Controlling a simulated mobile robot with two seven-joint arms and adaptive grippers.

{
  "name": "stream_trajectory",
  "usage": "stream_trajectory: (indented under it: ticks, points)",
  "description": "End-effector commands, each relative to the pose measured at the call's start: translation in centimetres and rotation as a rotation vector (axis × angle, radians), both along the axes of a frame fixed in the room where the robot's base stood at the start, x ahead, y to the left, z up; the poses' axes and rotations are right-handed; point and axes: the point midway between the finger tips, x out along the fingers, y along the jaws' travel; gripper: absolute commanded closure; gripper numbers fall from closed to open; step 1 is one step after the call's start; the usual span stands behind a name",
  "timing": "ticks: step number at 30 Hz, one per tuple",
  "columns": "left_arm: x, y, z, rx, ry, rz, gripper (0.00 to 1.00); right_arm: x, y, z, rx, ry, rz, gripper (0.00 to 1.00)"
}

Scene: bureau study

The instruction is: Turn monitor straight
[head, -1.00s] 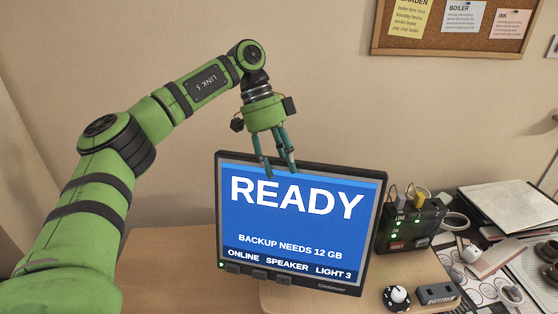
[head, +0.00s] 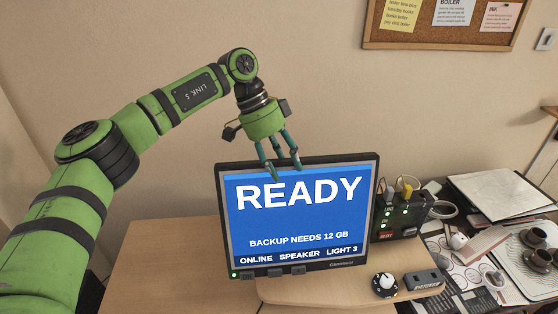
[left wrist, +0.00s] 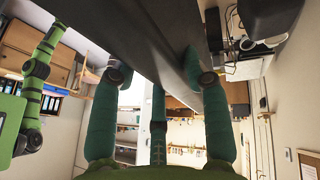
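The monitor (head: 300,215) stands upright on the wooden desk in the head view. Its lit blue screen reads READY, and its lower edge slopes up slightly toward the right. My left gripper (head: 283,166) is at the middle of its top edge, with fingertips in front of the upper bezel. In the left wrist view the dark monitor body (left wrist: 130,35) passes between the teal fingers of my left gripper (left wrist: 155,72), which appear closed on it. One fingertip is partly hidden by it. My right gripper is not in view.
Right of the monitor are a box with plugs and green lights (head: 400,215), a round knob (head: 385,284) and a small dark box (head: 424,281). Farther right lie papers and a tray with cups (head: 525,262). The desk left of the monitor (head: 165,260) is bare.

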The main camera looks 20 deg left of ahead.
Motion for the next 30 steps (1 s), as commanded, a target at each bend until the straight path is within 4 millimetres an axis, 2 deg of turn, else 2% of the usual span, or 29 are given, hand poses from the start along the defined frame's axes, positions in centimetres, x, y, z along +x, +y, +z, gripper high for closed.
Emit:
stream_trajectory:
  ticks: [10, 14, 17, 27, 30]
  points:
    - [0.0, 0.0, 0.0, 0.001, -0.001, -0.002, 0.33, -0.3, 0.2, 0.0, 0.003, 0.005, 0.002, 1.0]
    - [0.1, 0.3, 0.7, 0.0, -0.003, 0.0, 0.33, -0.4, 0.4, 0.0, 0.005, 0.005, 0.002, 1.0]
    - [0.3, 1.0, 1.9, 0.001, -0.004, 0.0, 0.33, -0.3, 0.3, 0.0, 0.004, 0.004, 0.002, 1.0]
    - [0.7, 4.1, 8.4, 0.0, -0.002, 0.0, 0.33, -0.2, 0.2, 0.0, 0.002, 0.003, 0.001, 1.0]
    - [0.8, 4.7, 9.4, 0.001, 0.0, 0.0, 0.33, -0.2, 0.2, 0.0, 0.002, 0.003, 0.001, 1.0]
